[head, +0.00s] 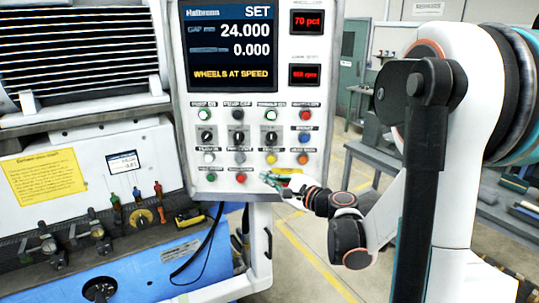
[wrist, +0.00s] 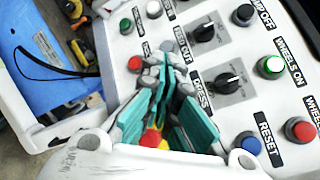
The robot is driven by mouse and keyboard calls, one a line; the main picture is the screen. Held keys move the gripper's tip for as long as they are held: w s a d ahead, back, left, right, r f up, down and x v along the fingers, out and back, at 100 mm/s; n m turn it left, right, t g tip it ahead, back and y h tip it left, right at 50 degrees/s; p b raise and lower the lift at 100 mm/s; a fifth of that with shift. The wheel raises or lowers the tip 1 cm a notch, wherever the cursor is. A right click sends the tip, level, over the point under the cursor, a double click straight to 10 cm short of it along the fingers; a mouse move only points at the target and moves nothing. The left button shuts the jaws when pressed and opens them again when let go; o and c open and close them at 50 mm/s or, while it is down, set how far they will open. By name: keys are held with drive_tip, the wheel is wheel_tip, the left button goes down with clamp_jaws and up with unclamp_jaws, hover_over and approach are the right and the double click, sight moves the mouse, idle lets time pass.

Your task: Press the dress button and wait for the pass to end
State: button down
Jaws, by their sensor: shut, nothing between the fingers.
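The control panel (head: 256,95) fills the middle of the head view. Its screen (head: 232,45) reads SET, 24.000, 0.000 and WHEELS AT SPEED. A yellow button (head: 271,158) sits under the third selector knob. In the wrist view the DRESS label (wrist: 202,96) lies just right of my fingers; the button beside it is hidden behind them. My gripper (head: 270,179) is shut and empty, close in front of the panel just below the yellow button. Its teal fingers also show in the wrist view (wrist: 160,85). I cannot tell whether they touch the panel.
A red button on a yellow base (wrist: 151,138) shows between my fingers. A blue RESET button (wrist: 247,143), a green WHEELS ON button (wrist: 271,66) and a red button (wrist: 300,129) are close by. The grinder (head: 85,170) stands left of the panel. Open floor lies right, before a grey bench.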

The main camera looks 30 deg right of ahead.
sight(271, 162)
drive_tip(key=shift+d, duration=0.1)
idle(0.3)
drive_tip(key=shift+w+d, duration=0.75)
drive_tip(key=shift+w, duration=0.5)
drive_tip(key=shift+w+d, duration=0.7)
drive_tip(key=shift+w, duration=0.55)
drive_tip(key=shift+w+d, duration=0.75)
drive_tip(key=shift+w, duration=0.5)
drive_tip(key=shift+w+d, duration=0.1)
drive_tip(key=shift+w, duration=0.05)
drive_tip(key=shift+w+d, duration=0.1)
drive_tip(key=shift+w, duration=0.1)
drive_tip(key=shift+w+d+b, duration=0.3)
drive_tip(key=shift+w, duration=0.15)
drive_tip(key=shift+s+a, duration=0.5)
drive_tip(key=shift+s, duration=0.3)
